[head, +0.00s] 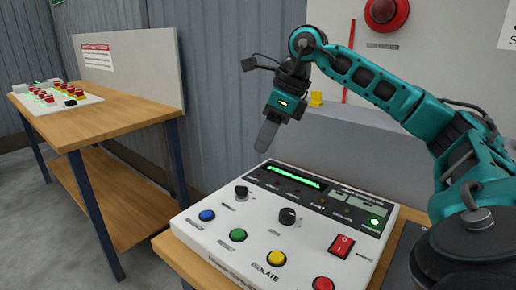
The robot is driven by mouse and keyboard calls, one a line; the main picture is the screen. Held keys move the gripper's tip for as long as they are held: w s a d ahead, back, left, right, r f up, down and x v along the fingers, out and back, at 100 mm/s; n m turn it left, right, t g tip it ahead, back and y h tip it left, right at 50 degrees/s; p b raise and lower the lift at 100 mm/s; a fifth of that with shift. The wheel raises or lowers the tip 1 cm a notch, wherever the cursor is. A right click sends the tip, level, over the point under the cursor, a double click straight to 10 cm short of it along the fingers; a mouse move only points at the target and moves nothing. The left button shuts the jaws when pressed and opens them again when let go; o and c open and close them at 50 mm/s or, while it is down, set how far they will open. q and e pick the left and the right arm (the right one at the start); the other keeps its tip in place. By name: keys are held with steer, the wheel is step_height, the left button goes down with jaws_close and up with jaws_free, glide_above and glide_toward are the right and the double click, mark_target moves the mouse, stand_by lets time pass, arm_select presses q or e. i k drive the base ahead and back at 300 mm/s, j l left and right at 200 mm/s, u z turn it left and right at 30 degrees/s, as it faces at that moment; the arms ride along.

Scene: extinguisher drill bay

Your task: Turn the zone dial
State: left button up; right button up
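A white control panel (215,246) lies on a wooden bench. It has two black knobs: a left one (241,192) and a middle one (288,215). Their labels are too small to read, so I cannot tell which is the zone dial. My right gripper (264,140) hangs above the panel's back left edge, pointing down, above and apart from both knobs. Its fingers show side on as one grey shape, so I cannot tell whether it is open. My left gripper is not in view.
The panel also has blue (207,215), green (238,235), yellow (276,258) and red (323,284) buttons, a red rocker switch (341,245) and a lit green display (292,175). A wooden table (120,113) stands at left. A red alarm (386,12) is on the back wall.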

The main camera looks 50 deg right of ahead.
mark_target(287, 217)
steer(key=k+j, duration=0.45)
steer(key=j, duration=0.25)
steer(key=k+j, duration=0.25)
steer(key=j, duration=0.1)
